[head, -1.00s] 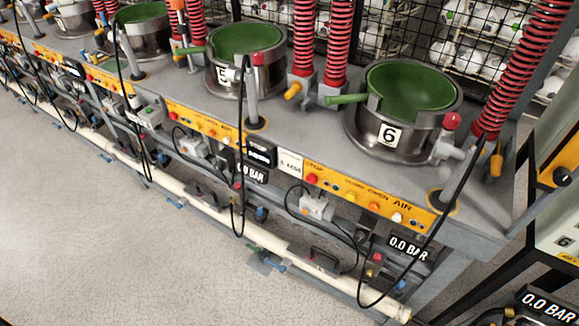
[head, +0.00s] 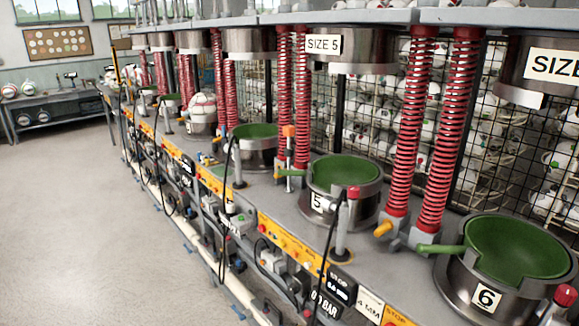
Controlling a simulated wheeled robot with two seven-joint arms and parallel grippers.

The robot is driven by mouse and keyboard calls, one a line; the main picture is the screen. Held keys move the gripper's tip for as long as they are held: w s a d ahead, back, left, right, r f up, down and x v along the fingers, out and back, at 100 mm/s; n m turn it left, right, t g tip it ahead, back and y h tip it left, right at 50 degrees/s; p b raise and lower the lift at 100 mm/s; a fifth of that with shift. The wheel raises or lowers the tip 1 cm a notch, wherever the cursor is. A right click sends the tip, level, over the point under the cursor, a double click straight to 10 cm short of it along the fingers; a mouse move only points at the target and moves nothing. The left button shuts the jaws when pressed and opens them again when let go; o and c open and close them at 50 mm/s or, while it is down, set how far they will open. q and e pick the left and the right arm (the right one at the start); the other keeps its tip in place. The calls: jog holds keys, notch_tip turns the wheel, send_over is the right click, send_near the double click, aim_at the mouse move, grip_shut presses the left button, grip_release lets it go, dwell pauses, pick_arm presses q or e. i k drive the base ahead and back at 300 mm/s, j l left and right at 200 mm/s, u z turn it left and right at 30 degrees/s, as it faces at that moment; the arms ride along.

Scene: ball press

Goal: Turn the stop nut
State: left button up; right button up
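I cannot tell for sure which part is the stop nut. An upright post with an orange top (head: 289,131) stands between the presses, just left of the red springs behind the press marked 5, and it may carry the nut. The press bowl marked 5 (head: 318,203) has a green lining and stands open below an upper ring labelled SIZE 5 (head: 324,44). The bowl marked 6 (head: 487,297) is at the lower right, also open. Neither of my grippers is in view.
The press bench runs from lower right to far left, with red springs (head: 404,130), an orange control strip (head: 290,240) and hanging black hoses. A mesh rack of balls (head: 520,140) stands behind. A side table (head: 60,100) is far left. The floor (head: 90,230) is clear at left.

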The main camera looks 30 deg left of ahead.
aim_at(288, 130)
jog(key=i+j+z, duration=0.1)
jog(key=j+z, duration=0.15)
jog(key=j, duration=0.75)
jog(key=j+z, duration=0.3)
jog(key=j, duration=0.7)
jog(key=i, duration=0.05)
